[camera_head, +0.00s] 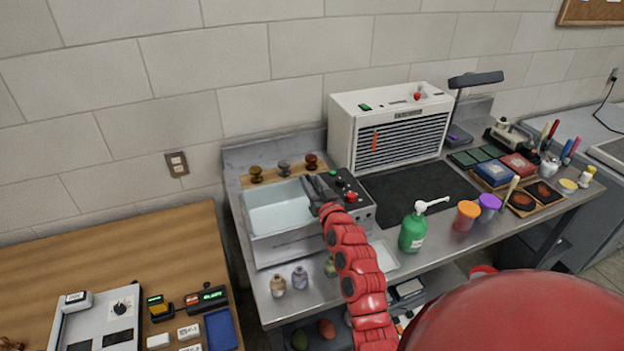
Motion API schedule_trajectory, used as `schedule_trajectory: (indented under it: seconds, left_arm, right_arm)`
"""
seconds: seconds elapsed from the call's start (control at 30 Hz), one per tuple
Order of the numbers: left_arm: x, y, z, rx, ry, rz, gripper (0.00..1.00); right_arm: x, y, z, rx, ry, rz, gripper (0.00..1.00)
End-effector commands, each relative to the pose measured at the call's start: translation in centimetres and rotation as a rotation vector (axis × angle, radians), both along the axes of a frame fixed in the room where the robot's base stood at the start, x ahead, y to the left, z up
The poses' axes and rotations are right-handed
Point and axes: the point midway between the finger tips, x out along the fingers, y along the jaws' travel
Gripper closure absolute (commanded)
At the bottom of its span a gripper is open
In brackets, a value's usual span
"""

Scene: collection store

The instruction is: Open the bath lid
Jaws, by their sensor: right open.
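The bath (284,247) is a grey metal box on the steel bench, left of centre. A pale bluish surface fills its top; I cannot tell whether this is a lid or the water inside. A control panel (356,207) with a red knob is at its right end. My right gripper (314,186) is over the right end of the bath, beside the panel, with its dark fingers open and empty. Whether it touches the bath is unclear. My red right arm hides part of the bath's front right side. My left gripper is not in view.
Several knobbed brass and dark pieces (284,169) stand behind the bath. A white vented unit (343,129) stands behind right. Small bottles (278,286) stand in front. A green pump bottle (412,232) is to the right. A dark mat (420,192) lies bare.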

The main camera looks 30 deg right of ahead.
Motion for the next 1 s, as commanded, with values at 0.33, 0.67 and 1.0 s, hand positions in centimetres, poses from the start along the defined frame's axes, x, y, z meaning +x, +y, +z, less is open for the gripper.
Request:
schedule_trajectory:
  seconds: [0.33,0.67,1.0]
  left_arm:
    - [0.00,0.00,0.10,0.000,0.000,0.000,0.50]
    - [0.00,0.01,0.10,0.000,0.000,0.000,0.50]
    - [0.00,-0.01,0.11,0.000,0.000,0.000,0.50]
  right_arm:
    - [0.48,-0.13,0.02,-0.001,-0.001,-0.001,0.57]
    - [0.46,-0.13,0.04,0.000,-0.001,0.000,1.00]
    - [0.47,-0.11,0.04,0.000,-0.001,0.000,1.00]
